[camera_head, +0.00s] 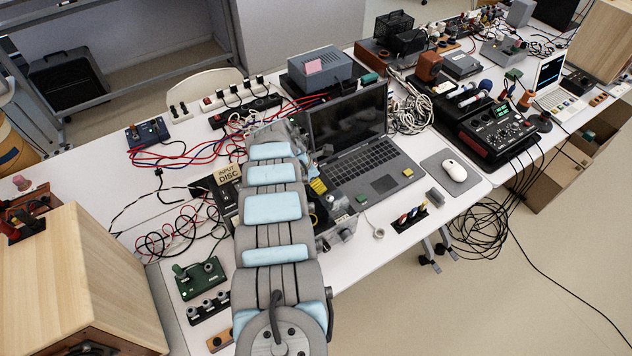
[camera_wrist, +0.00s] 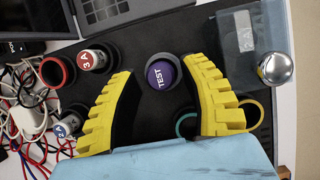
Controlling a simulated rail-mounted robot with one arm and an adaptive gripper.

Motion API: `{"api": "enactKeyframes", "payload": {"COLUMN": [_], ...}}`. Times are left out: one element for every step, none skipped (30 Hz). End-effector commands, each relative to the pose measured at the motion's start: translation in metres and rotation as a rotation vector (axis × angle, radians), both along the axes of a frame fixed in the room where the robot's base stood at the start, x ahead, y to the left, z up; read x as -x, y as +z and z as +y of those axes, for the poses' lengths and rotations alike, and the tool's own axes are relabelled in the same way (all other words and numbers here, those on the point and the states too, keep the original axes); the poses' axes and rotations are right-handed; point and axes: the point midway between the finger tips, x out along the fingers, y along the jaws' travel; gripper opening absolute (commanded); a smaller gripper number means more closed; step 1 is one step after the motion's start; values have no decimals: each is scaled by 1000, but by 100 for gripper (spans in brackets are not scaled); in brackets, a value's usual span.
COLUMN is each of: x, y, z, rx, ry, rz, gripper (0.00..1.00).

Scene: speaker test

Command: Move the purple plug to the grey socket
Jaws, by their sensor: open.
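The purple plug (camera_wrist: 161,75), with a round top marked "TEST", shows in the wrist view, set in a dark panel (camera_wrist: 140,38). My gripper (camera_wrist: 158,66) has its two yellow ribbed fingers apart, one on each side of the plug, with a gap to the left finger and the right finger close by. In the head view my arm covers most of this spot; a yellow finger of my gripper shows beside the laptop. I cannot pick out the grey socket for certain in either view.
In the wrist view, a plug marked "3A" (camera_wrist: 96,58), a red-rimmed ring (camera_wrist: 57,72) and a plug marked "2A" (camera_wrist: 70,121) stand left of my fingers. A silver knob (camera_wrist: 275,68) is at right. A laptop (camera_head: 362,152) and loose cables (camera_head: 185,152) lie close by.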

Motion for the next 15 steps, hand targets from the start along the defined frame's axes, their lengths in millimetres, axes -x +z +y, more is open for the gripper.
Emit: {"api": "enactKeyframes", "payload": {"x": [0,0,0,1,2,3,3,3,4,5,5,6,7,7,7], "y": [5,6,9,10,12,14,17,19,22,24,25,27,29,32,36], "z": [1,2,3,3,4,5,5,6,7,7,8,10,11,11,13], "rx": [0,0,0,0,1,1,1,0,0,0,0,0,0,-1,-2], "ry": [0,1,0,1,1,1,1,1,0,0,0,1,1,0,0], "rz": [-1,-2,-2,-2,-1,-1,-1,-2,-2,-2,-1,2,2,1,-3], "gripper": [44,44,44,44,44,44,44,44,44,44,44,44,44,44,44]}}
